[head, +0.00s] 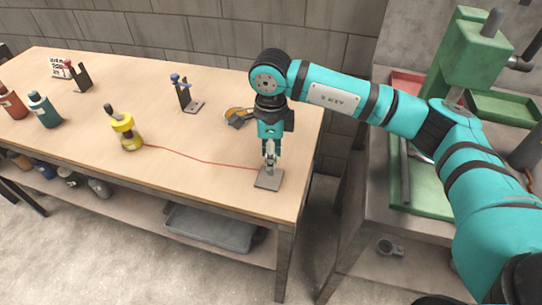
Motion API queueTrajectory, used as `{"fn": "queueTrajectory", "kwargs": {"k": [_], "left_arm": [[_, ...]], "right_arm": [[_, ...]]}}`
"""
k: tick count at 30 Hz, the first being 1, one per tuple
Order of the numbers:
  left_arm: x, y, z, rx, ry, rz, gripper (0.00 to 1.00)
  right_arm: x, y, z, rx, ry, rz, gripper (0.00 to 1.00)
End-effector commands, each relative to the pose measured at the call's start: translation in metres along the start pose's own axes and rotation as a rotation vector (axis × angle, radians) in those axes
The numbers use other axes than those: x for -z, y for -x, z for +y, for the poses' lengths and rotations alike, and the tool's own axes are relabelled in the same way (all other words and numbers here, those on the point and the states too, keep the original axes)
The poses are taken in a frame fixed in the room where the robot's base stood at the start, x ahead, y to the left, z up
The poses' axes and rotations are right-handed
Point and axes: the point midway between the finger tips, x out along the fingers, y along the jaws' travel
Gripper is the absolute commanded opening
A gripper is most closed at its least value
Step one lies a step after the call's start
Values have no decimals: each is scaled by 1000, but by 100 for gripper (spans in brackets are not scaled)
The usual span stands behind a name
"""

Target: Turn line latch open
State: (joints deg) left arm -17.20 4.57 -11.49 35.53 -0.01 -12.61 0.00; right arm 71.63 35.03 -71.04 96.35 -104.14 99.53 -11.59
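A small latch fixture (269,178) with a grey square base stands near the front right edge of the wooden table. A thin red line (205,161) runs from a yellow reel (127,132) to this fixture. My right gripper (270,152) points straight down over the fixture. Its fingers are at the grey upright part, one on each side. They hide much of that part, so I cannot tell whether they touch it or how the latch is turned. My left gripper is not in view.
A green machine (470,60) stands at the right. The table's middle is mostly clear.

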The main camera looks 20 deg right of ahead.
Motion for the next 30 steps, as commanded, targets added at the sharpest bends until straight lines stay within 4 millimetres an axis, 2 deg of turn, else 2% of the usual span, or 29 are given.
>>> {"fn": "queueTrajectory", "kwargs": {"k": [13,14,19,27,30], "left_arm": [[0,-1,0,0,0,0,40],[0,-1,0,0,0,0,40],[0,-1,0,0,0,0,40],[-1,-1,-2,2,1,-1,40],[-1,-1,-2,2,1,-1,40]], "right_arm": [[0,2,-1,4,8,-2,0],[0,2,-1,4,8,-2,30],[0,2,-1,3,8,-2,51],[0,1,0,1,8,-1,51],[0,8,-1,2,8,-3,51]]}}
